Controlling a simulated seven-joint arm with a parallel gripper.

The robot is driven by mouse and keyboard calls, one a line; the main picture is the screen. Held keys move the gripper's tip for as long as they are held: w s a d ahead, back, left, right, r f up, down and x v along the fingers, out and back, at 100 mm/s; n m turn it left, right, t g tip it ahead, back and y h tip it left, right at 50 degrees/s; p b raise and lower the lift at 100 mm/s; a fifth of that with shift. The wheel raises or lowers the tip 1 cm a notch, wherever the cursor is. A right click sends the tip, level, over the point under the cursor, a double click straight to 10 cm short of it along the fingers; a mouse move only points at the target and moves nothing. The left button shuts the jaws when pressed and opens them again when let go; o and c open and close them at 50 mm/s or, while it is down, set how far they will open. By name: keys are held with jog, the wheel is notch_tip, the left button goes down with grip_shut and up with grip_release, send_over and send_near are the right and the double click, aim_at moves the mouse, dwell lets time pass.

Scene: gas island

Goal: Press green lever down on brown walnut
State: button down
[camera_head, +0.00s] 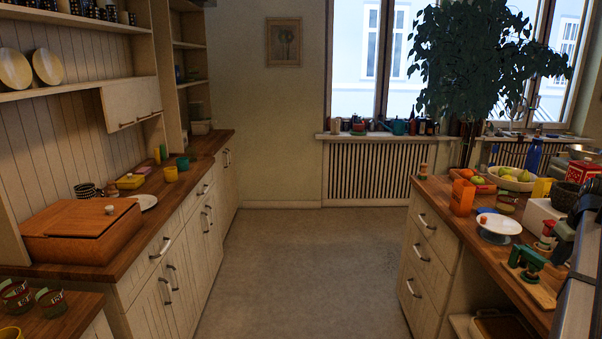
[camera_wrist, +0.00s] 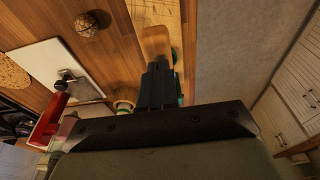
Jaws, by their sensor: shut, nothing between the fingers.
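A green lever device (camera_head: 526,258) stands on a light wooden board (camera_head: 540,291) at the near right of the island counter. In the wrist view the board (camera_wrist: 154,39) lies past my fingertips, and only slivers of green (camera_wrist: 176,56) show beside the fingers. My gripper (camera_wrist: 159,68) is shut and empty, over or close to the device; I cannot tell whether it touches. In the head view, my arm comes in at the right edge. The walnut cannot be made out; the fingers may hide it.
In the wrist view, a white box (camera_wrist: 65,66) and a red object (camera_wrist: 47,119) are at left. The floor beside the island is clear.

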notch_tip(320, 180, up, 8)
dwell(1.0)
jog(key=shift+f, duration=0.1)
